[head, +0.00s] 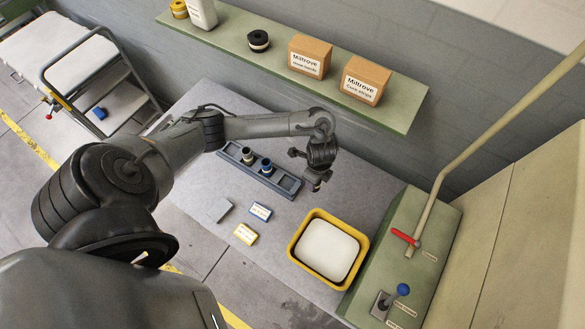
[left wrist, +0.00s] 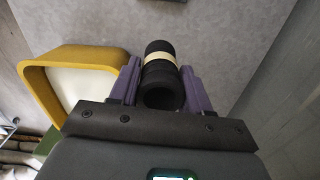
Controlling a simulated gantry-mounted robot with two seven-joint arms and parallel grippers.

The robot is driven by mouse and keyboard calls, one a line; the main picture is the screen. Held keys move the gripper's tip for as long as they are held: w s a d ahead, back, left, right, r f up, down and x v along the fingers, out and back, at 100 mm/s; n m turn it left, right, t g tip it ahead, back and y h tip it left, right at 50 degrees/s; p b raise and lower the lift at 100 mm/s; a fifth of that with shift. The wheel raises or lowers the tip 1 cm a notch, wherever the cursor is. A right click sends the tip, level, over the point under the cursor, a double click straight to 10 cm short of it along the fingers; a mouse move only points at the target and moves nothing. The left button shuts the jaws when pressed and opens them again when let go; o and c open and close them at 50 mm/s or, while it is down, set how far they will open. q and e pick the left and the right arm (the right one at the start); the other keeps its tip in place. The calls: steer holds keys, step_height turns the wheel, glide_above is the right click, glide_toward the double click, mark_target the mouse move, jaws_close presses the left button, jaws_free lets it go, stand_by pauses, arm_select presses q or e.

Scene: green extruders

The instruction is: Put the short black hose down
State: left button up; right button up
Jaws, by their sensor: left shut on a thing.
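The short black hose (left wrist: 160,72) has a cream band and an open end facing the camera in the left wrist view. My left gripper (left wrist: 160,85) is shut on it, with a purple finger on each side. In the head view my left gripper (head: 316,183) is over the grey table, just right of the rack's right end and behind the yellow tray. The hose is mostly hidden there, and its height above the table is hard to tell. My right gripper is not in view.
The grey rack (head: 234,160) holds two upright dark pieces, one with a cream band (head: 247,155), one with a blue band (head: 266,165). Several small boxes (head: 245,234) lie in front of the rack. A green shelf (head: 405,110) runs behind.

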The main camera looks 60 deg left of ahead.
arm_select(q)
steer(key=s+d+m+b, duration=0.1)
steer(key=d+m, duration=0.1)
steer(key=m, duration=0.2)
steer(key=s+d+m+b, duration=0.1)
steer(key=s+d+m, duration=0.1)
steer(key=m, duration=0.1)
steer(key=s+d+m+b, duration=0.1)
steer(key=d+m, duration=0.1)
steer(key=m, duration=0.2)
steer(key=shift+s+d+f+m, duration=0.1)
steer(key=shift+s+d+m, duration=0.05)
steer(key=shift+d+m, duration=0.15)
steer(key=shift+s+a+f+m+b, duration=0.25)
steer(key=shift+a+f+m+b, duration=0.7)
steer(key=shift+a+f+b, duration=1.4)
steer(key=shift+s+a+f+m+b, duration=0.3)
steer(key=shift+a+f+m+b, duration=1.05)
steer(key=shift+a, duration=1.85)
steer(key=shift+s+a+f+m+b, duration=0.25)
steer(key=shift+a+f+m+b, duration=0.25)
steer(key=shift+a+f+b, duration=1.55)
steer(key=shift+a+r+b, duration=0.35)
steer(key=shift+a+r, duration=0.2)
steer(key=shift+a, duration=0.15)
steer(key=shift+f, duration=0.15)
